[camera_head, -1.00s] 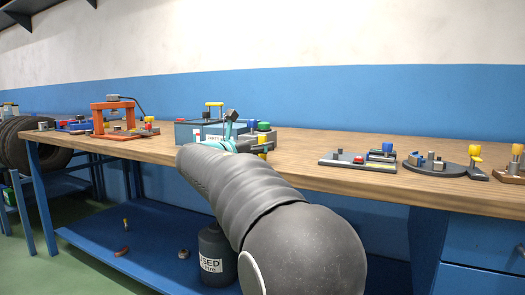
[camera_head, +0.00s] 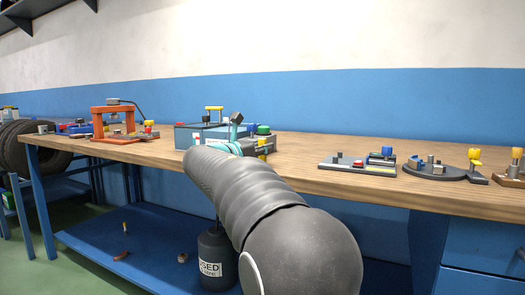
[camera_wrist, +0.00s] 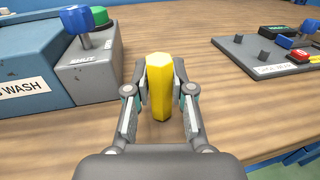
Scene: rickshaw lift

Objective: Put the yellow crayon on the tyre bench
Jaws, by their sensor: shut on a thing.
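The yellow crayon (camera_wrist: 159,84) is a thick six-sided stick, held upright between the two fingers of my gripper (camera_wrist: 160,92) in the wrist view. The fingers are shut on its sides. Below it is the wooden top of a long bench (camera_wrist: 215,110); I cannot tell whether the crayon's lower end touches the wood. In the head view my arm reaches over the bench (camera_head: 310,158) and mostly hides my gripper. Dark tyres (camera_head: 22,145) stand at the far left beyond the bench.
A blue-grey parts washer (camera_wrist: 30,60) with a blue knob stands left of my gripper. A grey control plate (camera_wrist: 270,48) lies to the right. An orange press (camera_head: 118,118) is further left, and a dark curved fixture (camera_head: 440,170) further right. Bare wood lies between washer and plate.

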